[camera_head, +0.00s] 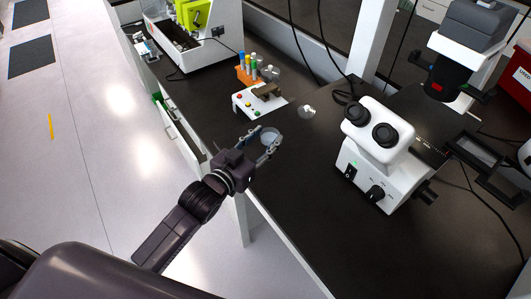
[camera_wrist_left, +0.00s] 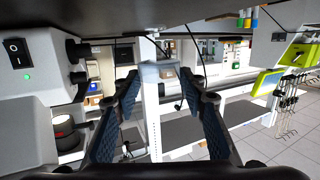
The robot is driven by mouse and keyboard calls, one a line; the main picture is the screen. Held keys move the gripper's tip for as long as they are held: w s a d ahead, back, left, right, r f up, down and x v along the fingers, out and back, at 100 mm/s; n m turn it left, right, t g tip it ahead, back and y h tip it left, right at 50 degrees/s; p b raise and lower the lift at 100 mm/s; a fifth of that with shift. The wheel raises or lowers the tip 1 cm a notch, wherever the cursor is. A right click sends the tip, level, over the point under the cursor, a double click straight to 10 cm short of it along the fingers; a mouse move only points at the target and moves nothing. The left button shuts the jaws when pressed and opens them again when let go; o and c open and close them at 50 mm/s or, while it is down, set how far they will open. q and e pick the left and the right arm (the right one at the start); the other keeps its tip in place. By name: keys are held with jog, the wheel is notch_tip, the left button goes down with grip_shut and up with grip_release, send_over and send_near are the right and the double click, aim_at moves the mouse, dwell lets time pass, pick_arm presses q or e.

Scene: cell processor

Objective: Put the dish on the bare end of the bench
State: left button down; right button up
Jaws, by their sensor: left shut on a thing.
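A small clear round dish (camera_head: 271,134) is between the fingertips of my left gripper (camera_head: 264,144), over the bench's left edge. The left gripper is shut on the dish. In the left wrist view the fingers of my left gripper (camera_wrist_left: 160,90) stand on both sides of a pale, see-through shape (camera_wrist_left: 158,70), which appears to be the dish. The bench (camera_head: 290,205) has a dark top, and its near left part is bare. I cannot tell whether the dish touches the bench top. My right gripper is not in view.
A white microscope (camera_head: 372,150) stands right of the bare part. Beyond the gripper are a white box with coloured buttons (camera_head: 248,103), an orange tube rack (camera_head: 246,75) and a small clear piece (camera_head: 307,112). A white machine (camera_head: 205,50) stands at the far left end.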

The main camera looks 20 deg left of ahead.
pick_arm(q)
notch_tip(320, 180, down, 3)
jog(key=shift+f, duration=2.1)
jog(key=c, duration=1.2)
grip_release()
jog(key=shift+s, duration=0.1)
jog(key=shift+b+v, duration=0.95)
jog(key=shift+v, duration=5)
